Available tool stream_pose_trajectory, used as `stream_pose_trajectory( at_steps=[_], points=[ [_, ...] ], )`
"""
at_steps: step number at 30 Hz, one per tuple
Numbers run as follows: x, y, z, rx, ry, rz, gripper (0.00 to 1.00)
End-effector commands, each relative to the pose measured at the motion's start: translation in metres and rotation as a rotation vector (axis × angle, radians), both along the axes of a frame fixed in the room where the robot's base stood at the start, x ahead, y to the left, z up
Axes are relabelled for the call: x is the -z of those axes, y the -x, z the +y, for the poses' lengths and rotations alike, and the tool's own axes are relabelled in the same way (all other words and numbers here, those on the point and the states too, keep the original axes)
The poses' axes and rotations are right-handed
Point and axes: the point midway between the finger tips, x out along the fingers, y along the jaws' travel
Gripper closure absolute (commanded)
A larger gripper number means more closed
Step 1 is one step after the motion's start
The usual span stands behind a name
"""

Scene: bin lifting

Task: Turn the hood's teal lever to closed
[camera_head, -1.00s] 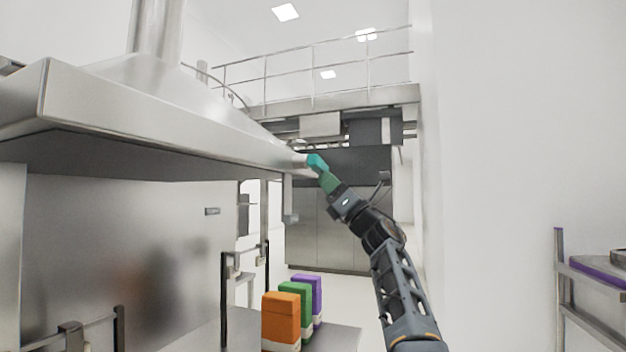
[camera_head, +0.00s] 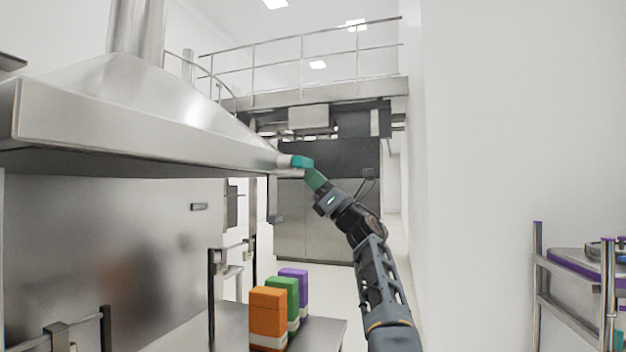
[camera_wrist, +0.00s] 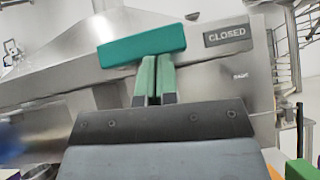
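The teal lever (camera_head: 301,162) is at the near right corner of the steel hood (camera_head: 150,140). It lies nearly level in the head view. In the wrist view the lever (camera_wrist: 142,46) is a teal bar, slightly tilted, with its right end toward a grey CLOSED sign (camera_wrist: 227,36) on the hood, apart from it. My gripper (camera_head: 312,178) is just below the lever. Its green fingers (camera_wrist: 155,66) are together with only a thin gap and hold nothing between them. Their tips meet the lever's lower edge; I cannot tell whether they press on it.
Orange (camera_head: 268,314), green (camera_head: 283,295) and purple (camera_head: 296,280) boxes stand on a low counter under the hood. A white wall (camera_head: 480,130) runs along the right. A shelf rack (camera_head: 540,285) stands at lower right.

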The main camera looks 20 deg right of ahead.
Motion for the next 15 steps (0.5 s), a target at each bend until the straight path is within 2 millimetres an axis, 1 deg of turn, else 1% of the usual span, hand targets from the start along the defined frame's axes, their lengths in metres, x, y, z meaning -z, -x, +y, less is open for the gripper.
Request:
stream_pose_trajectory(
  at_steps=[9, 11, 15],
  points=[
    [0.000, 0.000, 0.000, 0.000, -0.001, -0.001, 1.00],
    [0.004, 0.000, 0.000, 0.000, -0.001, -0.001, 1.00],
    [0.021, 0.000, 0.001, -0.001, -0.002, 0.000, 1.00]
  ],
)
